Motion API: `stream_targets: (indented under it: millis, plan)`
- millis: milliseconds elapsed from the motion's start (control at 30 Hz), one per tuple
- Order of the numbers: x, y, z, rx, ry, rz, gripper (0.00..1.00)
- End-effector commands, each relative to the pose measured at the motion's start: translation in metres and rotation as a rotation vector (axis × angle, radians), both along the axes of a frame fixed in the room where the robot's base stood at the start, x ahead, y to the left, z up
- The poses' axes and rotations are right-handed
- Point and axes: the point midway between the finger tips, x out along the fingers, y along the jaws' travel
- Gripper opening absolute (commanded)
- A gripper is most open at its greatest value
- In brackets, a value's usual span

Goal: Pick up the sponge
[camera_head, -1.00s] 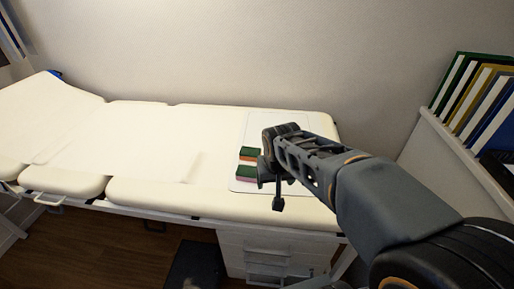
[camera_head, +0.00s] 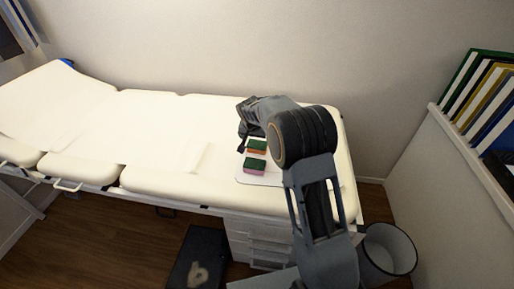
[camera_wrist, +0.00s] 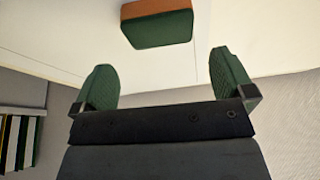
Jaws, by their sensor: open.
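Two sponges lie on a white sheet (camera_head: 246,179) on the padded couch. One sponge (camera_head: 256,146) has a green top and an orange lower layer. The other sponge (camera_head: 254,165), nearer the couch's front edge, has a green top and a pink lower layer. In the wrist view the green and orange sponge (camera_wrist: 157,27) lies ahead of my gripper (camera_wrist: 172,85), beyond the fingertips and roughly centred between them. My gripper is open and empty, with its two green textured fingers apart. In the head view my arm hides most of the gripper.
The long cream couch (camera_head: 150,165) has free room to the left of the sponges. A wall runs behind it. A shelf with several binders (camera_head: 485,95) stands at the right. A bin (camera_head: 388,252) and a dark step (camera_head: 197,262) are on the floor.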

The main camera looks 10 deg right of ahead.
Motion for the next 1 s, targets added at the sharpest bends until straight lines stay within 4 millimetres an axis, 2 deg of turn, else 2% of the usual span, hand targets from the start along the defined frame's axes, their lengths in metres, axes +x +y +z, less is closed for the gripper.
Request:
stream_targets:
  millis: [100, 367, 700, 1000]
  plan:
    - [0.006, -0.003, -0.016, -0.001, 0.001, 0.001, 1.00]
    - [0.010, -0.005, -0.029, 0.000, 0.000, 0.001, 1.00]
    - [0.024, -0.013, -0.068, 0.000, 0.001, 0.000, 1.00]
    - [0.026, -0.014, -0.074, 0.000, 0.000, 0.001, 1.00]
